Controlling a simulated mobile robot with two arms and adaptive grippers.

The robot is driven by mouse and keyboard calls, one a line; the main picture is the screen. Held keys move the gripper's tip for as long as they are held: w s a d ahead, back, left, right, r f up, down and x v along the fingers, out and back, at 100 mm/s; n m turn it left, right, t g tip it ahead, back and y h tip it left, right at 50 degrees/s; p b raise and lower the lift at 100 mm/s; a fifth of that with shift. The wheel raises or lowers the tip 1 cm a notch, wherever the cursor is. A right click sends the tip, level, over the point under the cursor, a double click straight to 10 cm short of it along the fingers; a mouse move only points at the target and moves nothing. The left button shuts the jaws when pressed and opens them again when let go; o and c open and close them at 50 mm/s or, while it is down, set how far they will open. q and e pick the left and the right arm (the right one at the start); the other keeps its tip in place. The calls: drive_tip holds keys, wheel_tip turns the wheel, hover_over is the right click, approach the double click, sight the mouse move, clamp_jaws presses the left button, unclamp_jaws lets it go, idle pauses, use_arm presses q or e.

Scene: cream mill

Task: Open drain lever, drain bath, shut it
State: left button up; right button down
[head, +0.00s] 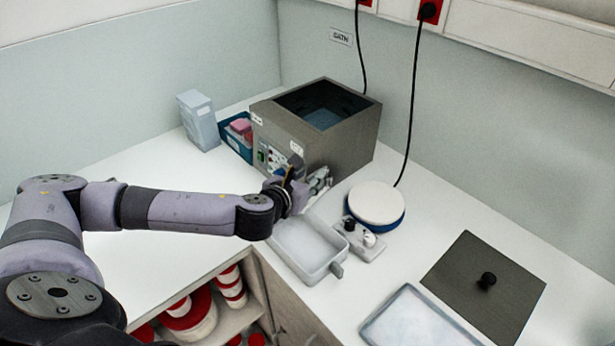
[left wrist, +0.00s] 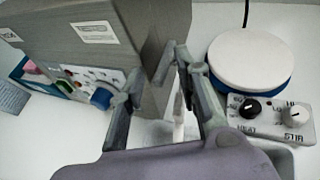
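The bath (head: 345,137) is a grey box with an open top at the back of the counter, and bluish water (head: 322,118) shows inside. Its front panel (head: 272,156) faces my left arm; it also shows in the left wrist view (left wrist: 85,78). My left gripper (head: 308,178) is at the bath's near front corner. In the left wrist view (left wrist: 155,80) its fingers stand apart, with the bath's corner behind them. I cannot make out the drain lever; the gripper hides that area. A white tray (head: 305,270) lies below and in front of the gripper. My right gripper is out of view.
A round white-topped hotplate stirrer (head: 377,202) with knobs stands right of the gripper. A flat grey lid (head: 484,285) and a second tray (head: 415,320) lie farther right. A blue bin (head: 236,141) and a pale box (head: 198,120) stand left of the bath.

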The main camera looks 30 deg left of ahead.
use_arm(q)
drive_tip(key=shift+c, duration=0.5)
clamp_jaws()
drive_tip(key=shift+d+r+n+y+p, duration=0.2)
drive_tip(key=shift+d+n+y+p, duration=0.3)
drive_tip(key=shift+n+y+p, duration=0.35)
drive_tip(key=w+d+n+g+y+p, duration=0.3)
drive_tip(key=d+n+g+y+p, duration=0.3)
drive_tip(key=n+y, duration=0.4)
drive_tip(key=shift+n+g+p, duration=0.6)
drive_tip(key=shift+n+g, duration=0.25)
drive_tip(key=shift+g, duration=0.55)
drive_tip(key=shift+f, duration=0.1)
